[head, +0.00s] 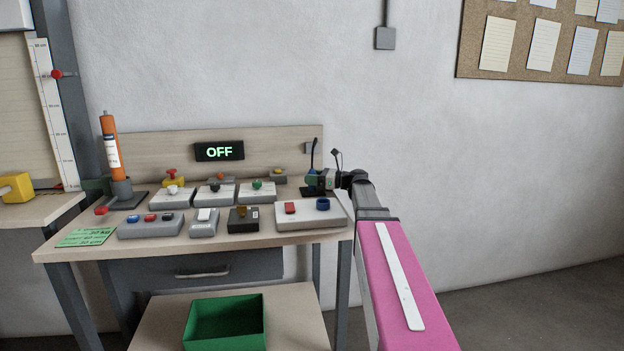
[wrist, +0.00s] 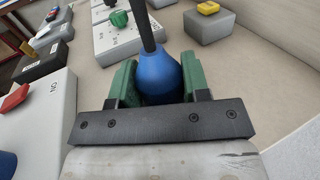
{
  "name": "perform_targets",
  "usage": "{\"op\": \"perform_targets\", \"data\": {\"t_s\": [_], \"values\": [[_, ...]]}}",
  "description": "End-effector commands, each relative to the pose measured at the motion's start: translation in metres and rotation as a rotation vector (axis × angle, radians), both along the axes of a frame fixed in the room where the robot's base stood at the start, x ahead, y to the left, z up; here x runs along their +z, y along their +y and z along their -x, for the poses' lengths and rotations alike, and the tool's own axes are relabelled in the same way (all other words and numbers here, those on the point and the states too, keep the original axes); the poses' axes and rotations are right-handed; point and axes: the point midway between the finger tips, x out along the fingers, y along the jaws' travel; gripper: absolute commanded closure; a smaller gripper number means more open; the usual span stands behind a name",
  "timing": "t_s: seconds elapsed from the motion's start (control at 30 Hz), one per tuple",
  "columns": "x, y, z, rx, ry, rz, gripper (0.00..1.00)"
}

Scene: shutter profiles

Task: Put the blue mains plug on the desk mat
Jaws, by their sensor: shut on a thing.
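The blue mains plug (wrist: 160,75) is a rounded blue body with a thick black cable or stem rising from it in the wrist view. My gripper (wrist: 158,88) has its green fingers on both sides of the plug and is shut on it. In the head view my gripper (head: 312,180) is at the right rear of the desk, and the plug there is small and partly hidden. A green printed sheet (head: 86,237) lies flat at the desk's front left corner.
Several grey switch boxes cover the middle of the desk, including a three-button box (head: 151,231) and a white-topped box (head: 309,222). An orange cylinder (head: 109,140) stands at the left. A sign reading OFF (head: 219,151) is on the back panel. A green bin (head: 225,340) sits below.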

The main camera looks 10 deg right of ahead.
Motion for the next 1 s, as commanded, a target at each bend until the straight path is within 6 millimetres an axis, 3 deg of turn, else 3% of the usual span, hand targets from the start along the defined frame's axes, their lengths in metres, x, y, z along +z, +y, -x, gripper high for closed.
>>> {"op": "perform_targets", "data": {"t_s": [0.07, 0.1, 0.17, 0.2, 0.57, 1.0], "values": [[-0.002, 0.000, 0.000, 0.000, 0.000, 0.000, 0.81], [-0.002, 0.000, 0.000, 0.000, 0.000, 0.000, 0.54], [-0.002, 0.000, 0.000, 0.000, 0.000, 0.000, 0.34], [-0.002, 0.000, 0.000, 0.000, 0.000, 0.000, 0.32], [0.001, -0.002, 0.001, -0.001, 0.000, 0.000, 0.32], [0.001, -0.076, 0.031, -0.002, 0.000, 0.000, 0.32]]}}
